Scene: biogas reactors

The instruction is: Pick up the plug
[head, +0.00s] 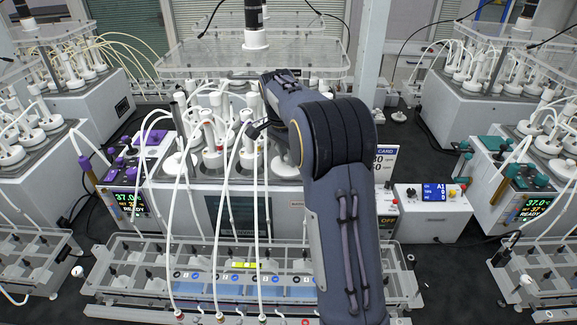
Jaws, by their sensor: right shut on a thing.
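My right arm reaches up from the bottom right of the head view and bends left over the central reactor. My right gripper (255,130) is small and dark at the arm's far end. It is shut on a small white piece, which I take to be the plug (247,127), among the white bottle caps and tubes. The plug's lower part and its exact outline are hard to make out there. The central reactor (225,215) is a grey-white box with several white-capped bottles on top. My left gripper is not in view.
Thin white tubes hang down in front of the reactor to a clear rack (130,262). A clear plate (190,62) stands above the bottles. A small white control box (433,215) is on the right. Similar reactors stand on both sides. Dark floor shows between them.

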